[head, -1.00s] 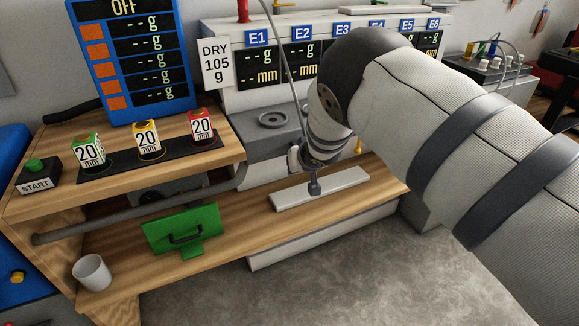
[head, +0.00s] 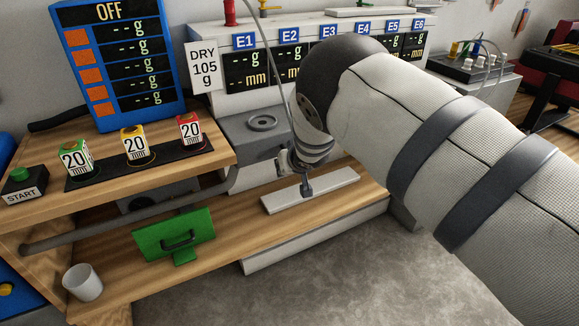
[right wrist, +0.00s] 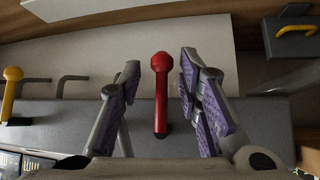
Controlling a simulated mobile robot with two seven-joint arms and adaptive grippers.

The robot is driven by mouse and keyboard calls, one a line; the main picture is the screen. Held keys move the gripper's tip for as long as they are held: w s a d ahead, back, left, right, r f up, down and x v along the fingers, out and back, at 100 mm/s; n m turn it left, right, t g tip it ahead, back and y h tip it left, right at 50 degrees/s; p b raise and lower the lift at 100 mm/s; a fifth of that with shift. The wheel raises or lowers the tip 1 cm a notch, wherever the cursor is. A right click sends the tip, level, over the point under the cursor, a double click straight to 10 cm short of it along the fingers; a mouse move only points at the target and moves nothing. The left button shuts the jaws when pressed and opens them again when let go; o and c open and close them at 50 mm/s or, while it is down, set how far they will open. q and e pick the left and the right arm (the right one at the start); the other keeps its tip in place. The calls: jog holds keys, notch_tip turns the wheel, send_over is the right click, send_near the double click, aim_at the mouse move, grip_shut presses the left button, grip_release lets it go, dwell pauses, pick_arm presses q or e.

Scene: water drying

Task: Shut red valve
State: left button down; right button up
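In the right wrist view a red lever valve (right wrist: 160,95) with a rounded end stands in the gap between the two purple-padded fingers of my right gripper (right wrist: 160,68). The fingers are apart, with visible space on both sides of the lever; I see no contact. In the head view a red piece (head: 229,12) stands on top of the display cabinet; I cannot tell if it is the same valve. My right arm covers much of that view, and its fingers are not clear there. My left gripper is not in view.
A yellow lever (right wrist: 12,90) and grey hooked bars stand left of the red lever. The display cabinet (head: 205,25) stands behind a wooden bench holding several labelled blocks. A green panel (head: 174,237) and white cup (head: 83,281) are on the lower shelf. The grey floor is open.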

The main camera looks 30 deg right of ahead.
jog(key=v, duration=1.2)
